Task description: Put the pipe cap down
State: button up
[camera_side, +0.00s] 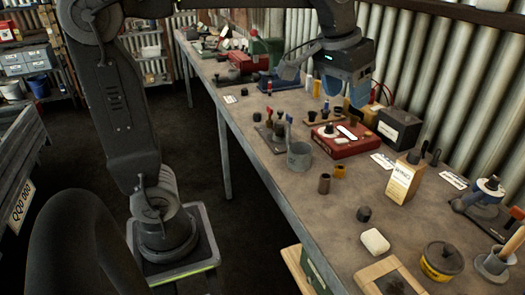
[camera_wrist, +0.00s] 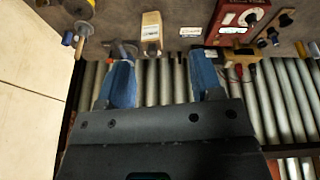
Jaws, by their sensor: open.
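My gripper (camera_side: 347,88) is high over the back of the workbench, close to the corrugated wall. In the wrist view my gripper (camera_wrist: 162,78) shows two blue fingers spread wide, with nothing held between them. A small dark round piece (camera_side: 364,213), which may be the pipe cap, sits on the bench toward the front in the side view, well apart from my gripper. A brown cylinder (camera_side: 324,184) and a small orange-yellow fitting (camera_side: 339,172) stand behind it. I cannot tell for certain which piece is the pipe cap.
A red box (camera_side: 343,139), a dark box (camera_side: 398,129) and a cream carton (camera_side: 404,180) stand on the bench (camera_side: 300,225). A grey cup (camera_side: 299,156), a white block (camera_side: 375,241) and a yellow-black tin (camera_side: 441,262) are nearby. Bare bench lies left of the dark piece.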

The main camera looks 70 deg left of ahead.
jog(key=s+f+t, duration=0.1)
jog(key=s+f, duration=0.4)
jog(key=s, duration=0.3)
jog(key=s+f+m+t, duration=0.1)
jog(key=s+f, duration=0.4)
jog(key=s, duration=0.3)
jog(key=shift+a+m, duration=0.3)
jog(key=shift+a, duration=0.15)
jog(key=shift+w+f, duration=0.1)
